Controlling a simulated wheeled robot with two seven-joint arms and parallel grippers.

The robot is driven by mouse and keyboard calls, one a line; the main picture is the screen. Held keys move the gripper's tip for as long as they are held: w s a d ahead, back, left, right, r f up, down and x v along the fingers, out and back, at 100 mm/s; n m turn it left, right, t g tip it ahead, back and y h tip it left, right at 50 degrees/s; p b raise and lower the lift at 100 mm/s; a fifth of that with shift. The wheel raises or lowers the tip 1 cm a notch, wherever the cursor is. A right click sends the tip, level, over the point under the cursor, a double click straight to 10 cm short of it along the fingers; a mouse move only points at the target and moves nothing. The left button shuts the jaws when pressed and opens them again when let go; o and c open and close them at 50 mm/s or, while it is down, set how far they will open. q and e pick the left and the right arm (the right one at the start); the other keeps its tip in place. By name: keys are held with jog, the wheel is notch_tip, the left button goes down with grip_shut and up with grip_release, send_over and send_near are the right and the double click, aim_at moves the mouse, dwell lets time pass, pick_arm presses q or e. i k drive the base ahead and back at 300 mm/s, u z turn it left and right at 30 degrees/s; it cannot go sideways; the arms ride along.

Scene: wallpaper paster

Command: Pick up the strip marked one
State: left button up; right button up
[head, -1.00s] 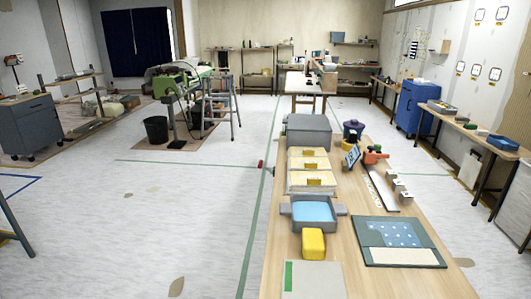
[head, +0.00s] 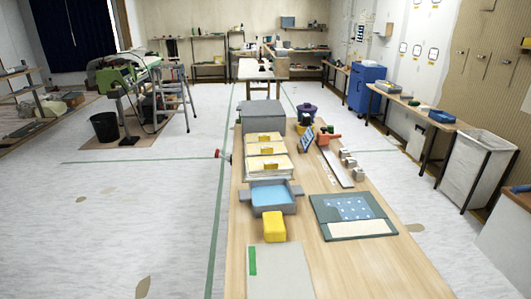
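Several cream pieces, perhaps the strips, lie in a row on the wooden table (head: 362,270): a far one (head: 254,140), a middle one (head: 253,151) and a near one (head: 258,168). Each has a yellow tag, and any number on the tags is too small to read. I cannot tell which is marked one. Neither of my grippers is in view.
A grey tray with blue inside (head: 273,196) and a yellow block (head: 274,226) sit nearer. A dark green board (head: 330,208) lies right, a pale panel (head: 283,277) in front. A grey box (head: 262,119) stands behind the pieces. Floor left of the table is clear.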

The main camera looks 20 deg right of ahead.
aim_at(267, 148)
jog(key=u, duration=0.75)
jog(key=k, duration=1.05)
jog(key=u, duration=0.6)
jog(key=i, duration=2.35)
jog(key=z, duration=0.7)
jog(key=i, duration=2.4)
jog(key=z, duration=1.25)
jog(key=i, duration=1.5)
jog(key=z, duration=1.25)
